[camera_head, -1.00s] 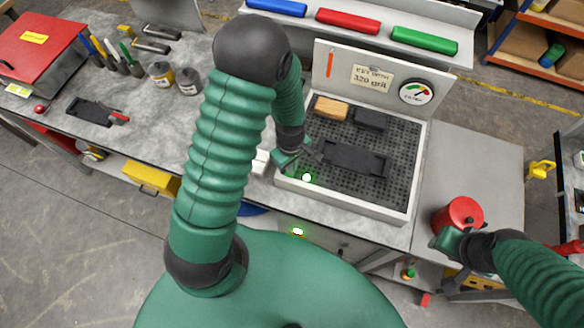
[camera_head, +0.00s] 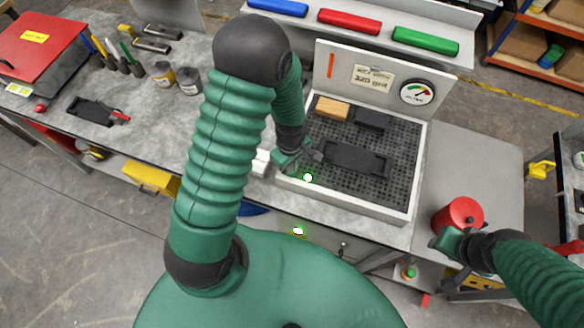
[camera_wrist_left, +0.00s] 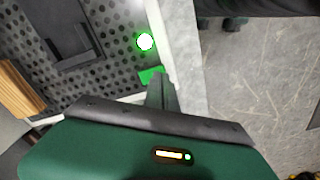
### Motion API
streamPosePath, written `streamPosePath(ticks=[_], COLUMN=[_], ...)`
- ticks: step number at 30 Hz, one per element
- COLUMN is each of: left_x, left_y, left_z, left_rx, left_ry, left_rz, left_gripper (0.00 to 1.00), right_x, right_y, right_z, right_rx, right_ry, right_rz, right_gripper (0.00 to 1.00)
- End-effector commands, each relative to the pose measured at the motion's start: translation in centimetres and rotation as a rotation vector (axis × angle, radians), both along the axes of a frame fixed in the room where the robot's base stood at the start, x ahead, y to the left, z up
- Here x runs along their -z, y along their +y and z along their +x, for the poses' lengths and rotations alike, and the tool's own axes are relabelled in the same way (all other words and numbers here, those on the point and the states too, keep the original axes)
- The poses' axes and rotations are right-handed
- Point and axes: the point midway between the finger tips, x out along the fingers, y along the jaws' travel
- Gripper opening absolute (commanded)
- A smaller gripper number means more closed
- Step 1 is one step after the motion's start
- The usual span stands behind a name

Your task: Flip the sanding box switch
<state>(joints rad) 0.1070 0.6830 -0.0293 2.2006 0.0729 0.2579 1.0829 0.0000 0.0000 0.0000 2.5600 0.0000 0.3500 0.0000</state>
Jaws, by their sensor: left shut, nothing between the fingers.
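The sanding box (camera_head: 412,190) is a pale tray with a dark perforated top, standing on the bench. A round green light (camera_head: 308,177) glows at its near left corner; it also shows in the left wrist view (camera_wrist_left: 145,41). A small green piece (camera_wrist_left: 152,75), perhaps the switch, sits beside the light, partly hidden by my fingers. My left gripper (camera_head: 314,156) is shut and empty over the box's left edge. In the left wrist view its fingertips (camera_wrist_left: 160,88) are at the green piece; I cannot tell if they touch. My right gripper (camera_head: 447,240) is beside a red can (camera_head: 464,213); its jaws are unclear.
A black part (camera_head: 356,158), a wooden block (camera_head: 332,108) and a dark block (camera_head: 372,118) lie on the perforated top. A panel with a gauge (camera_head: 416,92) stands behind.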

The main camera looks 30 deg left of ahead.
Motion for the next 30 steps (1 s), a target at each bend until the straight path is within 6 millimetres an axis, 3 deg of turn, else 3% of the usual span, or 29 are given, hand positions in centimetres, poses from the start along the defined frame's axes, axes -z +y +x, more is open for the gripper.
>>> streamPosePath(ticks=[30], left_x=[1.4], left_y=[0.0], left_z=[0.0], left_rx=[0.0], left_ry=[0.0], left_rz=[0.0], left_gripper=[0.0], right_x=[1.0], right_y=[0.0], right_z=[0.0], right_rx=[0.0], right_ry=[0.0], right_rz=[0.0], right_gripper=[0.36])
